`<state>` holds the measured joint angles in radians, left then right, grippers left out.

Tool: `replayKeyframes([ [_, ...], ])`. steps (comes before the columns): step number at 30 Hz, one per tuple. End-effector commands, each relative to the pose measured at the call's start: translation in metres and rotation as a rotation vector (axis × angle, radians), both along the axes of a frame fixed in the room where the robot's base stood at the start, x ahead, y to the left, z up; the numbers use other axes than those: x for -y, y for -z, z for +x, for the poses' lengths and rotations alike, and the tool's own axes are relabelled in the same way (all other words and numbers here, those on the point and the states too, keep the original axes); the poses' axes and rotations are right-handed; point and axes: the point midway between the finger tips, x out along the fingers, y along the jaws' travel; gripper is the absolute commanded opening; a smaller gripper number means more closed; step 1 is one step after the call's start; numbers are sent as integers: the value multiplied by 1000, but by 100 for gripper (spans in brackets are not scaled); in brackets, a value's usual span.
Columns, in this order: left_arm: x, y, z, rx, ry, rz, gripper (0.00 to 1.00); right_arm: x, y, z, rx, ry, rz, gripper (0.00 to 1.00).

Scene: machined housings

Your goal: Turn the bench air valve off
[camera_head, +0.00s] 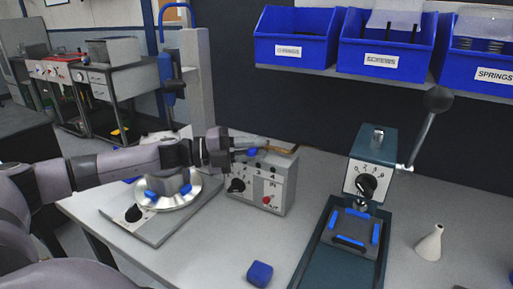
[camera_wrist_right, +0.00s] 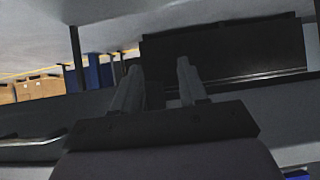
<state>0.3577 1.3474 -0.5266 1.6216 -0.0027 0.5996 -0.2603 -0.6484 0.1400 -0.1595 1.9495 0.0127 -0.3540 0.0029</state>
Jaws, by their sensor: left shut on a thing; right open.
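A grey control box (camera_head: 264,186) stands on the bench with a black knob, a red button and small markings on its front. A blue piece (camera_head: 253,152), which looks like the air valve's handle, shows at the box's top left edge beside a brownish pipe or hose (camera_head: 275,147). My left gripper (camera_head: 243,148) reaches in from the left to this spot and is shut on what appears to be the blue handle. Its fingers partly hide the valve, so the handle's angle cannot be told. My right gripper (camera_wrist_right: 158,85) is open and empty in the right wrist view.
A round metal fixture (camera_head: 168,193) on a plate lies under my left arm. A teal press (camera_head: 372,175) with a long lever stands right. A blue block (camera_head: 260,273) and a pale funnel-shaped bottle (camera_head: 430,243) stand on the bench. Blue bins (camera_head: 296,37) line the shelf above.

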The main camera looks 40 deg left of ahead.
Motion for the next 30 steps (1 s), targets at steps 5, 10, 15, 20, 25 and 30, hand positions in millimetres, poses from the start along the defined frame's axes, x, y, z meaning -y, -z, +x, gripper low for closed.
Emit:
replayKeyframes([
  [5, 0, 0, 0, 0, -1, 0, 0, 0, 0, 0, -1, 0, 0, 43],
  [10, -1, 0, 0, 0, -2, 0, 38, 0, 0, 0, -1, 0, 0, 43],
  [15, 0, 0, 0, 0, -2, 0, 43, 0, 0, 0, -1, 0, 0, 43],
  [20, 0, 0, 0, 0, -2, 0, 43, 0, 1, -1, -1, 0, 0, 43],
  [25, 4, 1, 2, -1, -26, -1, 43, 0, 3, -1, -2, 0, 0, 43],
  [30, 14, 1, 8, -1, -87, -2, 43, 0, 7, -1, -2, 0, 0, 43],
])
